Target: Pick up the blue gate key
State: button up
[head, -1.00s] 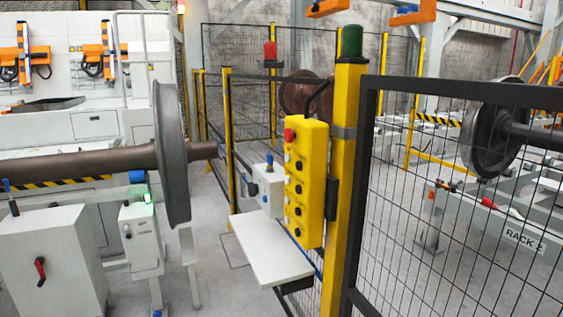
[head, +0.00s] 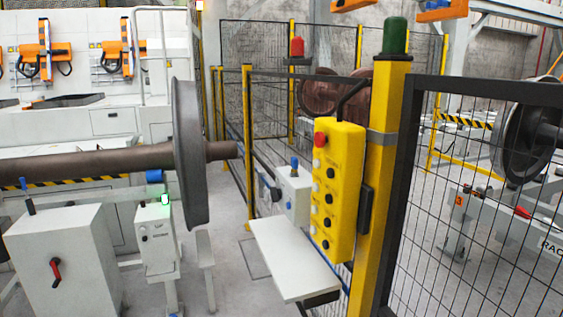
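A small blue piece (head: 294,163) sticks up from the top of a small white box (head: 291,190) on the fence, just left of the yellow push-button panel (head: 337,190). It looks like the blue gate key, but it is too small to make out its shape. A bare white shelf (head: 290,262) juts out below the box and the panel. My gripper is not in view.
A yellow post (head: 383,190) with a green lamp and a black mesh gate (head: 480,190) stand to the right. A large wheel on an axle (head: 188,150), a white cabinet (head: 62,265) with a red handle and a small white box on a stand (head: 155,240) are on the left.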

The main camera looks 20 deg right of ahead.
aim_at(294, 161)
jog(key=u, duration=0.25)
jog(key=i, duration=0.75)
jog(key=u, duration=0.6)
jog(key=i, duration=0.85)
jog(key=u, duration=0.15)
